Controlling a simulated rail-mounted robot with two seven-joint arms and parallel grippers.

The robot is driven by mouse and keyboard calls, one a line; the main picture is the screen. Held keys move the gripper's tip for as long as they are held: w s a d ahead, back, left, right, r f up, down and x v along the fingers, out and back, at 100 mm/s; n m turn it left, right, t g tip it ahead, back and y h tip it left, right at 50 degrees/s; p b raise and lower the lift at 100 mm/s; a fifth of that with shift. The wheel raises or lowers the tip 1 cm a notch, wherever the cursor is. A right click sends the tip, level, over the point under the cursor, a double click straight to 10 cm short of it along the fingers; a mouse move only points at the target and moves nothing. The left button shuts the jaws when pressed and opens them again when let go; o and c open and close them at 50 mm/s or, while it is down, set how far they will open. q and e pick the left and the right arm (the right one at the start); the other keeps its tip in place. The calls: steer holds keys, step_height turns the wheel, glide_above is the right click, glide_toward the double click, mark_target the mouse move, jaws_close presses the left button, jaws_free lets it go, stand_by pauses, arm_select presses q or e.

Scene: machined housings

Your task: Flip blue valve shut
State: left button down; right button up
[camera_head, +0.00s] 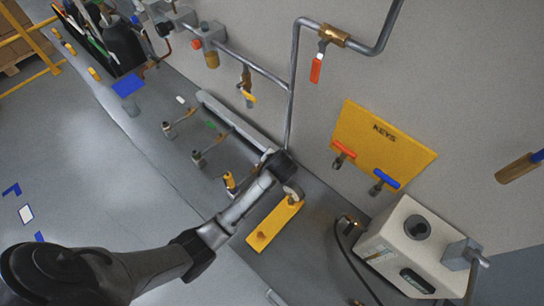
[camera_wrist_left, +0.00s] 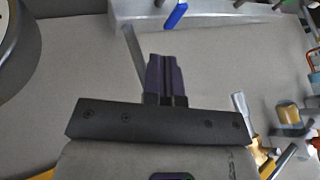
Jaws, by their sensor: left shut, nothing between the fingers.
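A blue valve-like handle (camera_head: 385,179) sits on a dark stem at the lower edge of the yellow KEYS board (camera_head: 360,128), right of an orange handle (camera_head: 344,149). A brass-coloured cylinder (camera_head: 516,168) with a blue end is cut off at the right edge. In the left wrist view a blue handle (camera_wrist_left: 176,16) shows at the top, beyond the fingers; I cannot tell which one it is. My left gripper (camera_wrist_left: 167,80) is shut and empty, apart from that handle. In the head view its wrist is left of the KEYS board, fingers not clear. My right gripper is not in view.
A white machine box (camera_head: 400,245) with a dark cable stands at lower right. A pipe (camera_head: 295,75) runs along the wall with an orange-handled valve (camera_head: 317,68). Floor at left is mostly clear.

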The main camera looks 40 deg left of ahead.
arm_select(q)
steer(key=x, duration=0.9)
steer(key=shift+f, duration=0.2)
steer(key=shift+a, duration=0.15)
